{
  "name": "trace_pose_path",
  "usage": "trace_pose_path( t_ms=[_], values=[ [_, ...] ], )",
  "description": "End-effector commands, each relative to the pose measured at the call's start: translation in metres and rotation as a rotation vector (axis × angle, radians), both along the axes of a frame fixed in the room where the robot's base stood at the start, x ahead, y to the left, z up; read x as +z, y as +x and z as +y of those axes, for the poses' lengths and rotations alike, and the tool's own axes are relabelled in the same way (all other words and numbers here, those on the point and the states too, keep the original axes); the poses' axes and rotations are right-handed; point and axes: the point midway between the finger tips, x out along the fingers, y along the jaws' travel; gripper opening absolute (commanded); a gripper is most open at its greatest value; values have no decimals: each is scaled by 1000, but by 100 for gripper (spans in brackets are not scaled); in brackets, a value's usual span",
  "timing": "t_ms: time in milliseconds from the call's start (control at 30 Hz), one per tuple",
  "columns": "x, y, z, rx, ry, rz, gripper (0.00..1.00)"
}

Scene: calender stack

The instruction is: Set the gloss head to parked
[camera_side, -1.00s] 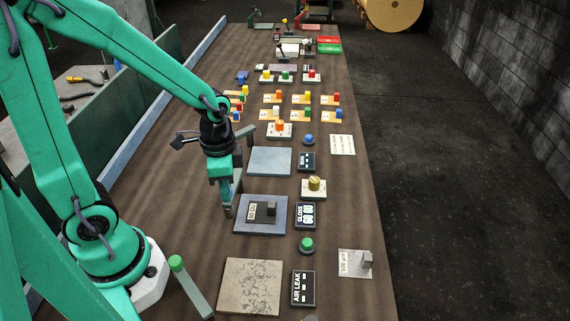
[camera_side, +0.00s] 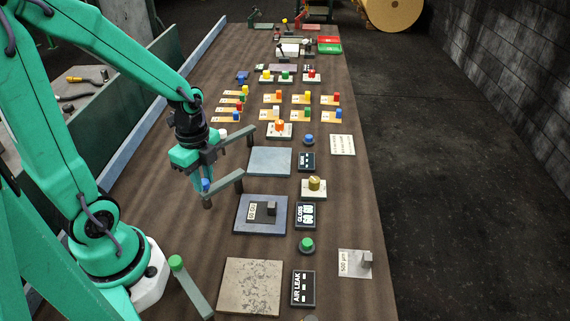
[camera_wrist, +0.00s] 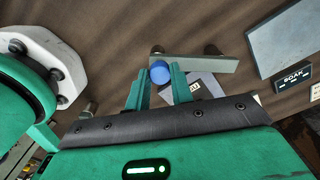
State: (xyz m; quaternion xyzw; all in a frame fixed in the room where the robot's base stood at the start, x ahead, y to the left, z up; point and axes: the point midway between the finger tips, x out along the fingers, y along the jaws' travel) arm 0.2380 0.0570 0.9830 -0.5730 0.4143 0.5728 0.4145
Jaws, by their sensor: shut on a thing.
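The gloss head is a grey bar (camera_side: 226,182) with a blue knob (camera_side: 206,184), beside the blue-grey plate (camera_side: 244,226) near the GLOSS display (camera_side: 305,215). In the side view the bar reaches from near the plate's upper left corner out to the left, clear of the plate. My gripper (camera_side: 203,182) is shut on the blue knob. In the wrist view the blue knob (camera_wrist: 160,72) sits between my fingers, with the grey bar (camera_wrist: 210,66) running right from it. A small dark post (camera_side: 207,203) shows just below my gripper; whether the bar touches it, I cannot tell.
A grey block (camera_side: 265,208) stands on the gloss plate. A white-knobbed bar (camera_side: 238,136) lies behind my gripper, and a green-knobbed bar (camera_side: 192,288) in front. Bench left of my gripper looks clear.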

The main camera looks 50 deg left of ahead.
Motion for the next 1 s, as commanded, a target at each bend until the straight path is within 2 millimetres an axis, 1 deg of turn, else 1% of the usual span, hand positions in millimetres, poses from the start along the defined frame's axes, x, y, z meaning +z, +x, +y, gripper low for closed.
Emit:
trace_pose_path(
  t_ms=[233, 567, 600, 667, 700, 1000],
  values=[
    [1, 0, 4, -43, -1, 2, 0],
    [1, 0, 5, -42, 0, 1, 0],
    [1, 0, 5, -41, 0, 1, 25],
    [1, 0, 5, -41, 0, 0, 36],
    [1, 0, 5, -41, 0, 0, 44],
    [1, 0, 4, -43, 0, 1, 45]
  ],
)
